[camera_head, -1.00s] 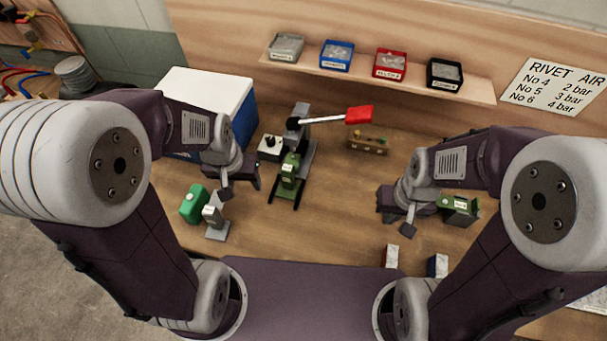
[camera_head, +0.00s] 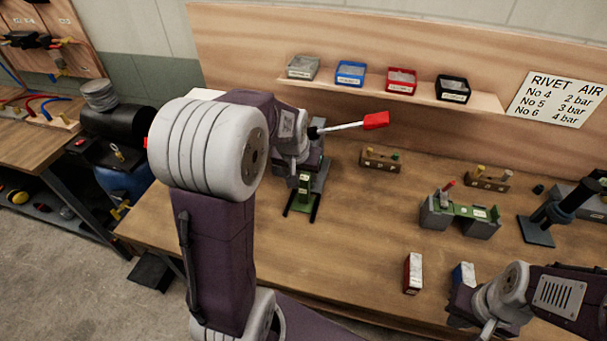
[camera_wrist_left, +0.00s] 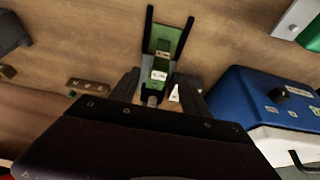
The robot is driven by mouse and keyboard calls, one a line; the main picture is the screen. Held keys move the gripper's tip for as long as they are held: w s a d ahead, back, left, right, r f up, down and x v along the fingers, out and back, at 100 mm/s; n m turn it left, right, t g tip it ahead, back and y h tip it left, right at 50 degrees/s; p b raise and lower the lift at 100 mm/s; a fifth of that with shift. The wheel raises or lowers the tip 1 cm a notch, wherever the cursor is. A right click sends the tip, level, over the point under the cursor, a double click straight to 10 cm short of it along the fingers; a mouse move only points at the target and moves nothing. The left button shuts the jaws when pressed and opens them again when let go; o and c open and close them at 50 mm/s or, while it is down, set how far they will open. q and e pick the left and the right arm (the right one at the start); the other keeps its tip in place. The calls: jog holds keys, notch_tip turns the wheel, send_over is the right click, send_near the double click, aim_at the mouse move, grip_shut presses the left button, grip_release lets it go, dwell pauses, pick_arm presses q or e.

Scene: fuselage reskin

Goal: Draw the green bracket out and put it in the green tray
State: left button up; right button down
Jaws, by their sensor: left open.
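A green bracket (camera_head: 302,198) with a pale label sits low between the two dark legs of the grey press-like stand on the bench. It also shows in the left wrist view (camera_wrist_left: 166,45), straight ahead of the fingers. My left gripper (camera_wrist_left: 157,88) is open, with its fingers on either side of the bracket's near end; contact cannot be told. In the head view my left wrist hides its fingers. A second green piece (camera_head: 474,212) lies across a grey fixture to the right.
A red-handled lever (camera_head: 374,121) sticks out right of my left wrist. A blue box with a white part (camera_wrist_left: 245,105) is close on the right in the wrist view.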

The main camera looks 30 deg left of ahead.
aim_at(305, 184)
pick_arm(q)
jog(key=x, duration=0.9)
jog(key=shift+f, duration=0.1)
jog(key=shift+c, duration=0.3)
grip_shut()
